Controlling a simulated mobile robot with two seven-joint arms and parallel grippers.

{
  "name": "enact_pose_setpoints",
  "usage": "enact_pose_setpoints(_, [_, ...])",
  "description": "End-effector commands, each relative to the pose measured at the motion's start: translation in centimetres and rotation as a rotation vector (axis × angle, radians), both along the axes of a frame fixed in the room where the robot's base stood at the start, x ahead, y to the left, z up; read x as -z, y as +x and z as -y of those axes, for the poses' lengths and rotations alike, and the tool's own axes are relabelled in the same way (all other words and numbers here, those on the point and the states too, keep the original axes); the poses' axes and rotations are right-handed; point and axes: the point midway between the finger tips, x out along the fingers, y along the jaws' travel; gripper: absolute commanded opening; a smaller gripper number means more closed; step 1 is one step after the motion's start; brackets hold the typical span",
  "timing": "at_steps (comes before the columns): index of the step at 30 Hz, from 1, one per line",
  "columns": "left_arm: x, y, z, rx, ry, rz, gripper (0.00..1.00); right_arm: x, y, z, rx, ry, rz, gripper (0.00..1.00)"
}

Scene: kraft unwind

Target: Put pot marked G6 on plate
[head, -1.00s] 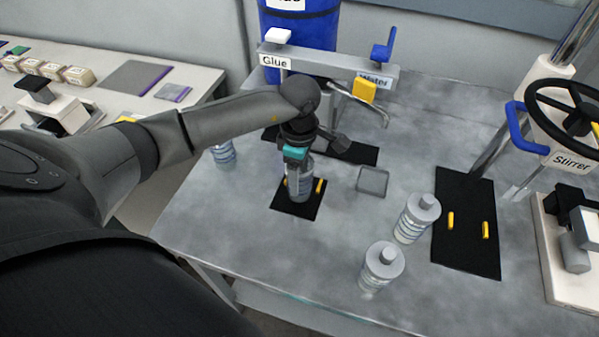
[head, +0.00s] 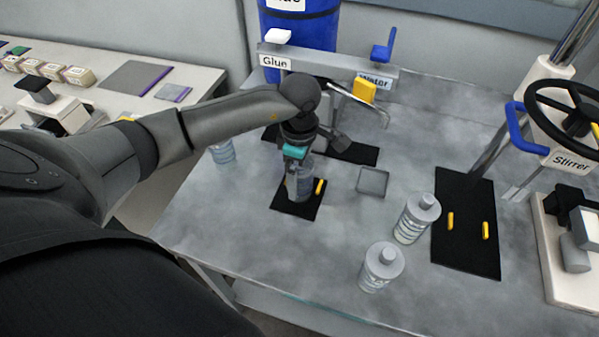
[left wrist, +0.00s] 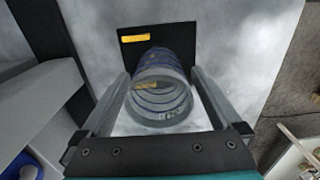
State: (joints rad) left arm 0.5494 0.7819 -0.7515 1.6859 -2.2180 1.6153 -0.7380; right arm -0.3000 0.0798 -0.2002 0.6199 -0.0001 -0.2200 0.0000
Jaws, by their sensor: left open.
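A clear pot with a blue-banded label (head: 300,188) stands on the small black plate (head: 284,206); I cannot read its marking. A yellow peg (head: 319,186) shows at its right. My left gripper (head: 298,177) is over the pot from above. In the left wrist view the pot (left wrist: 160,98) is between the two spread fingers of the left gripper (left wrist: 158,92), with gaps at its sides. The black plate (left wrist: 185,40) with a yellow peg (left wrist: 133,38) shows beyond it. My right gripper is not in view.
Two capped bottles (head: 416,218) (head: 381,267) stand at the right front, beside a larger black mat (head: 466,250) with yellow pegs. A square grey tray (head: 373,181) lies right of the gripper. The water tap (head: 370,100) and stirrer (head: 570,160) stand behind and right.

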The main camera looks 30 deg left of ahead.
Motion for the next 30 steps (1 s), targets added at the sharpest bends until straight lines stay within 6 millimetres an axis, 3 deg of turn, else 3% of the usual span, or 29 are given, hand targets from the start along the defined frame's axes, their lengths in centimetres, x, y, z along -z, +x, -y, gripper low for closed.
enact_pose_setpoints(9, [-6.9,0.2,-0.1,0.002,0.002,0.009,0.99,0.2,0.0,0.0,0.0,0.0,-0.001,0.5])
enact_pose_setpoints(15, [-10.3,0.2,0.0,0.0,0.0,0.006,0.99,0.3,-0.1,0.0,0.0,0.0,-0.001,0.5])
enact_pose_setpoints(21, [-11.7,0.1,0.0,0.0,0.0,0.003,0.99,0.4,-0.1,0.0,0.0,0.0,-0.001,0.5])
enact_pose_setpoints(30, [-11.8,0.1,0.0,0.0,0.001,0.003,0.99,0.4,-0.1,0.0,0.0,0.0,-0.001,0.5])
